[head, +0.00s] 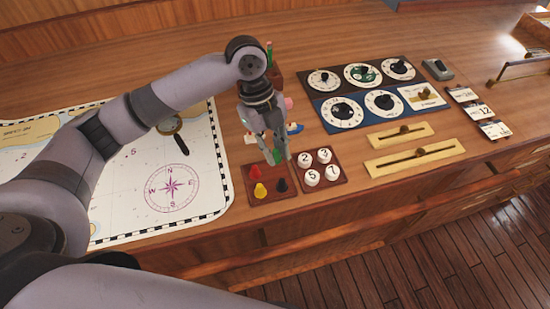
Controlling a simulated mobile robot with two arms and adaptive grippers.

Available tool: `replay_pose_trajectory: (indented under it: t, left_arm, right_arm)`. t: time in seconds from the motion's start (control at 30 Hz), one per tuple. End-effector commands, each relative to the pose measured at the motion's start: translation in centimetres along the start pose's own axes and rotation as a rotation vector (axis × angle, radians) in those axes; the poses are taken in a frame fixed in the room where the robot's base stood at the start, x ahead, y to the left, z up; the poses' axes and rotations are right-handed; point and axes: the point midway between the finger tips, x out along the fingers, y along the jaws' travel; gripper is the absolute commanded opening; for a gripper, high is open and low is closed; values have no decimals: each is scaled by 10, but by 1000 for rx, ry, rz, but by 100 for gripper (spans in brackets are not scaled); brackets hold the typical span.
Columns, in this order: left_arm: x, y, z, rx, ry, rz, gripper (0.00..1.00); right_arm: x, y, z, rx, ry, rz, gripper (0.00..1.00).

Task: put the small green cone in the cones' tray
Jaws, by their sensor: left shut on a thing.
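The cones' tray (262,199) is a small dark red-brown tray near the counter's front edge. In it stand a red cone (255,172), a yellow cone (261,190) and a black cone (282,185). My left gripper (276,158) points down over the tray's back right part. It is shut on the small green cone (277,156), which shows between the fingertips. The fingers partly hide the cone, and I cannot tell whether it touches the tray. My right gripper is not in view.
A tray of numbered white pieces (331,185) stands just right of the cones' tray. A chart (215,195) with a magnifying glass (172,126) lies to the left. Dial panels (333,96) and brass sliders (413,156) are to the right. Small coloured things stand behind the gripper.

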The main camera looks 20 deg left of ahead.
Motion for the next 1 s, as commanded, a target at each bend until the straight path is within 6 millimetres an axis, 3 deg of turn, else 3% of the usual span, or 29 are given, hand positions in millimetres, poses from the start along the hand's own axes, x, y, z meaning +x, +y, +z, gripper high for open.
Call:
replay_pose_trajectory:
  t: [0.3, 0.67, 0.7, 0.8, 1.0]
  left_arm:
    - [38, 3, 11, -2, 1, 3, 0]
    - [43, 3, 13, 0, 1, 1, 0]
    - [43, 3, 13, 0, 1, 1, 20]
    - [43, 3, 13, 0, 1, 1, 26]
    - [43, 3, 13, 0, 0, 1, 27]
  right_arm:
    - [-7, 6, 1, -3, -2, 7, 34]
    - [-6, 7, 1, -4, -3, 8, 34]
    - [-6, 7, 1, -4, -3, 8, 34]
    - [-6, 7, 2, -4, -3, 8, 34]
    - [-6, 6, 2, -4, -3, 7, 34]
